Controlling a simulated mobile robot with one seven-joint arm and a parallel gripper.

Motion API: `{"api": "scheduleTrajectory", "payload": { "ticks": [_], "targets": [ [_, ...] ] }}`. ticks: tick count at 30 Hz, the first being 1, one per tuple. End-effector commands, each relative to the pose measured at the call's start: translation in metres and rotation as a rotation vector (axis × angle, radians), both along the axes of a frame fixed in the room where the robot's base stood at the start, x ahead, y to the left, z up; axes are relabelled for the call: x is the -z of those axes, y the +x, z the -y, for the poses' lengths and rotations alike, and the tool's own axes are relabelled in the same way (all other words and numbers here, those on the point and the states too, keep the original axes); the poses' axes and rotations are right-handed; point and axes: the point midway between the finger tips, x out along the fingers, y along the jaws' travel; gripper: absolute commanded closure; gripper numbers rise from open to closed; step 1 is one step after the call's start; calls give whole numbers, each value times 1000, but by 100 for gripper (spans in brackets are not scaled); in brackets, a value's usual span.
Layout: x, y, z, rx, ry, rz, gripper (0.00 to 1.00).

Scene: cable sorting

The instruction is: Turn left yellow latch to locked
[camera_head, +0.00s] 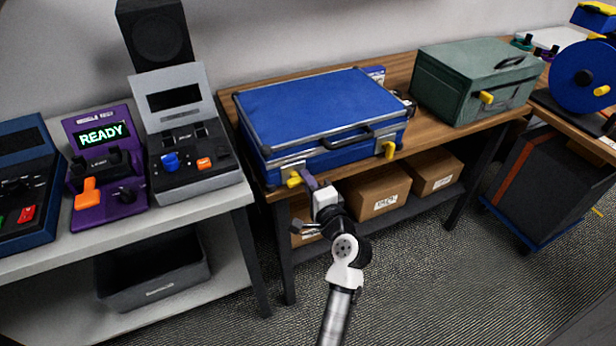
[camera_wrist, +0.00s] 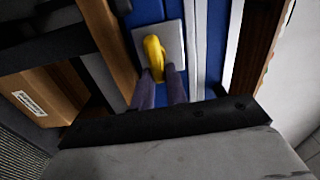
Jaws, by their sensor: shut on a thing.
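The blue case (camera_head: 315,112) lies closed on the wooden table, its black handle facing front. The left yellow latch (camera_head: 293,181) is on a metal plate at the case's front left corner. In the wrist view the yellow latch (camera_wrist: 153,56) stands out from its light plate (camera_wrist: 172,40), long along the picture's vertical. My gripper (camera_head: 309,180) reaches the latch from the front. In the wrist view my gripper (camera_wrist: 160,78) has its two purple fingers shut on the latch's lower end. The right yellow latch (camera_head: 389,150) is on the same front face, apart from my gripper.
A green case (camera_head: 470,85) stands on the wooden table (camera_head: 415,135) to the right. Cardboard boxes (camera_head: 378,192) sit on the shelf below. At the left, a grey bench holds a purple device (camera_head: 105,165) reading READY and a grey device (camera_head: 195,155). The floor in front is clear.

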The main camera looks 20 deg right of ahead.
Motion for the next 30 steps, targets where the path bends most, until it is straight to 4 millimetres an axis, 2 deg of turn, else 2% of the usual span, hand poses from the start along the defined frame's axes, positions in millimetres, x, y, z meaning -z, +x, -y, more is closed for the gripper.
{"api": "scheduleTrajectory", "payload": {
  "ticks": [19,20,24,30],
  "targets": [
    [2,0,0,-1,50,-4,100],
    [2,0,0,-1,50,-4,83],
    [2,0,0,-1,50,-3,65],
    [1,0,0,-1,49,-2,64]
  ]
}}
